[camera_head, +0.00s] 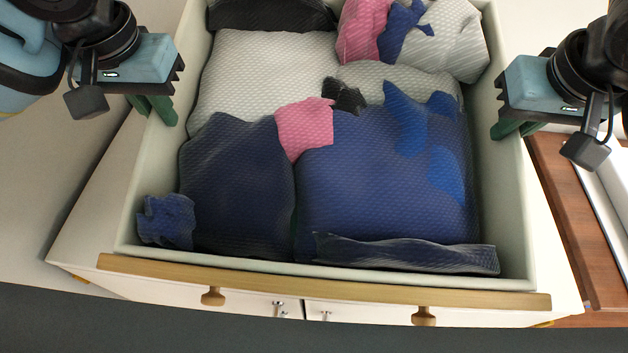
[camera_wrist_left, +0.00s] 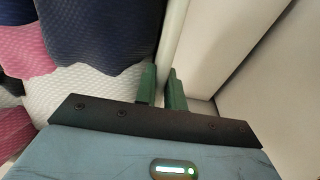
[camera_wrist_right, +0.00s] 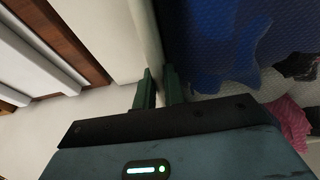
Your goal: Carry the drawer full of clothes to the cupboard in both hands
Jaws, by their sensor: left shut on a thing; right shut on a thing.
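The drawer (camera_head: 530,235) is a pale box with a wooden front strip (camera_head: 330,283) and two wooden knobs. It is full of folded clothes (camera_head: 385,185) in navy, blue, white, pink and black. My left gripper (camera_head: 155,108) is shut on the drawer's left side wall; in the left wrist view its green fingers (camera_wrist_left: 163,88) straddle the wall (camera_wrist_left: 172,40). My right gripper (camera_head: 512,128) is shut on the right side wall; in the right wrist view its fingers (camera_wrist_right: 158,88) sit either side of the wall (camera_wrist_right: 146,30). The clothes lie inside the walls.
Below the drawer is a white cabinet (camera_head: 85,235) with small metal knobs on its front. A brown wooden piece (camera_head: 565,205) with white panels stands at the right. A dark grey floor (camera_head: 150,325) shows along the bottom. A pale surface (camera_head: 50,160) lies at the left.

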